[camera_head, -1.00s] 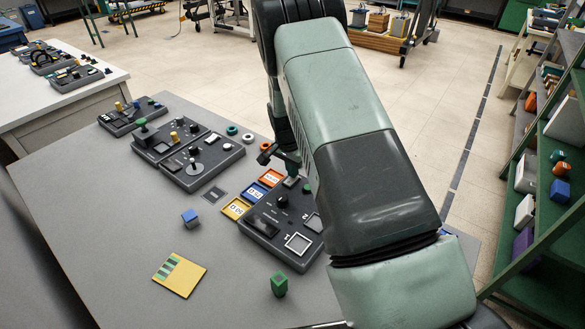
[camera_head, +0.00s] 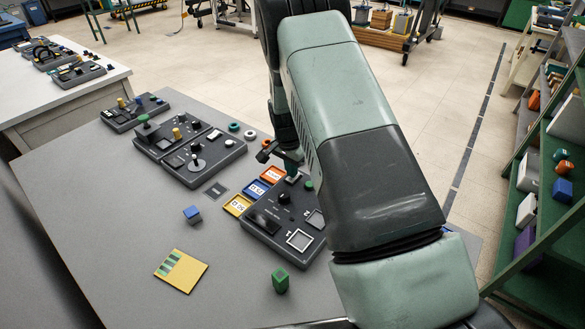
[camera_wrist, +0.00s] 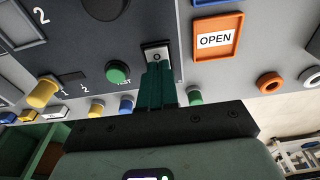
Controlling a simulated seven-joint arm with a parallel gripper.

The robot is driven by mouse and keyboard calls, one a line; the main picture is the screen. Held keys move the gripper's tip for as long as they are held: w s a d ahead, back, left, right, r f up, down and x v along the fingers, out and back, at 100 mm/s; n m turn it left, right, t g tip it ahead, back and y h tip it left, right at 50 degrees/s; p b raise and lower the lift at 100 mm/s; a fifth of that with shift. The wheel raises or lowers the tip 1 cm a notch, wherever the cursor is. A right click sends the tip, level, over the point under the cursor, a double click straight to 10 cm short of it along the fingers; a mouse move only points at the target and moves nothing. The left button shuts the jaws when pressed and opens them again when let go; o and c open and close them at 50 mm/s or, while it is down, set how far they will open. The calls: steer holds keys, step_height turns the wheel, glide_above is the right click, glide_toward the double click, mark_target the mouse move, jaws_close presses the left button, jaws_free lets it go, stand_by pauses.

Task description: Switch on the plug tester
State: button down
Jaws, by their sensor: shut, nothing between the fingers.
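The plug tester (camera_head: 262,238) is a dark box on the grey table, with a black knob, a dark display and square sockets marked 1 and 2. In the wrist view its panel (camera_wrist: 75,68) shows a green TEST button (camera_wrist: 118,73) and a small switch (camera_wrist: 157,54) in a light frame, marked O. My gripper (camera_wrist: 158,68) is shut and empty, its dark green fingertips right at the switch's near edge. They hide part of it, and I cannot tell whether they touch. In the head view my gripper (camera_head: 291,177) is over the tester's far end, partly behind my arm.
An orange tray labelled OPEN (camera_wrist: 218,16) lies beside the tester, with blue (camera_head: 256,189) and yellow (camera_head: 237,206) trays. Other control boxes (camera_head: 203,163) lie left.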

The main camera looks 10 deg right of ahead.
step_height(320, 180, up, 14)
steer(key=s+a, duration=0.1)
steer(key=shift+s+a, duration=0.25)
steer(key=shift+f, duration=0.1)
steer(key=shift+w+d, duration=0.5)
steer(key=shift+d, duration=0.1)
steer(key=f, duration=0.4)
steer(key=w+d+f, duration=0.1)
steer(key=f, duration=0.8)
steer(key=shift+w+d+f, duration=0.25)
steer(key=shift+f, duration=0.15)
